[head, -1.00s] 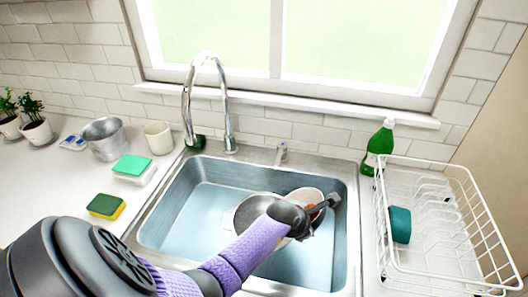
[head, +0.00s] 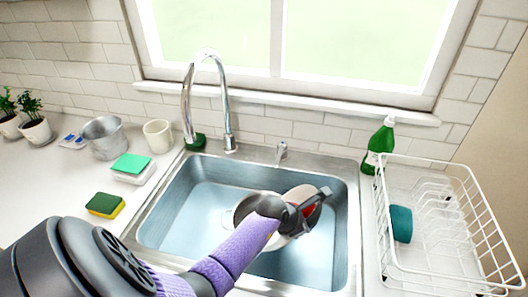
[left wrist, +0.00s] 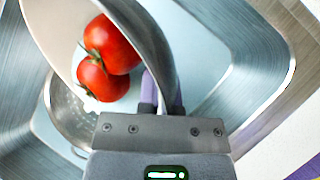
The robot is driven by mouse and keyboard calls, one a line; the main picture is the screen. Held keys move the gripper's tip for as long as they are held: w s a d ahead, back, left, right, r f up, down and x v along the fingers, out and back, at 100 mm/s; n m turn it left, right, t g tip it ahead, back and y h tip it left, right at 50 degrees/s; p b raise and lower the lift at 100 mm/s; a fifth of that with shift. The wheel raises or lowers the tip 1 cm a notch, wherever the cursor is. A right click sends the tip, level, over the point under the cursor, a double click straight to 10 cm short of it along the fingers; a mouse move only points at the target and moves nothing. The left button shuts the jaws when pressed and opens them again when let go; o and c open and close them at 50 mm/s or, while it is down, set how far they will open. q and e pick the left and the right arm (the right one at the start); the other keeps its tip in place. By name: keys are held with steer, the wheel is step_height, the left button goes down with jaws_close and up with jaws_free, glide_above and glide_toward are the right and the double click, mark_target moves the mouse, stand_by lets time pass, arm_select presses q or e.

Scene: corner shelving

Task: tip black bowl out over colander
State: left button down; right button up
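The bowl (head: 299,193) is held tilted over the right part of the sink; its visible surface looks pale and metallic rather than black. My left gripper (head: 314,206) is shut on its rim, and the pinched wall (left wrist: 150,40) shows in the left wrist view. Two red tomatoes (left wrist: 112,45) lie against the pale inside of the bowl in that view; some red also shows near the gripper in the head view. The metal colander (head: 243,207) is in the sink just left of the bowl, partly hidden by my left arm. Its holes show in the left wrist view (left wrist: 66,112). My right gripper is not in view.
The sink (head: 180,225) has free room on its left. The faucet (head: 226,105) stands behind it. A green bottle (head: 379,147) and white dish rack (head: 470,215) are on the right. A sponge (head: 105,205), cup (head: 158,136) and metal bucket (head: 104,138) are on the left counter.

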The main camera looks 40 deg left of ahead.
arm_select(q)
steer(key=shift+a+r, duration=0.15)
steer(key=shift+s+a+r+t+h+b, duration=0.15)
steer(key=shift+a+r+t+h+b, duration=0.25)
steer(key=shift+h, duration=0.2)
steer(key=shift+s+a+r+n+h, duration=0.1)
steer(key=shift+r+n+h, duration=0.2)
steer(key=shift+r, duration=0.05)
stand_by(0.6)
steer(key=shift+s+a+r+t+h+b, duration=0.1)
steer(key=shift+a+r+t+h+b, duration=0.25)
steer(key=shift+b, duration=0.25)
steer(key=shift+r+h, duration=0.25)
steer(key=shift+h, duration=0.1)
steer(key=shift+s+a+r+n+t+h+b, duration=0.25)
steer(key=shift+a+n+t+h+b, duration=0.15)
steer(key=shift+b, duration=0.3)
steer(key=shift+a+r+h, duration=0.15)
steer(key=shift+r+h, duration=0.15)
steer(key=shift+s+t, duration=0.1)
steer(key=shift+t, duration=0.15)
steer(key=shift+r, duration=0.1)
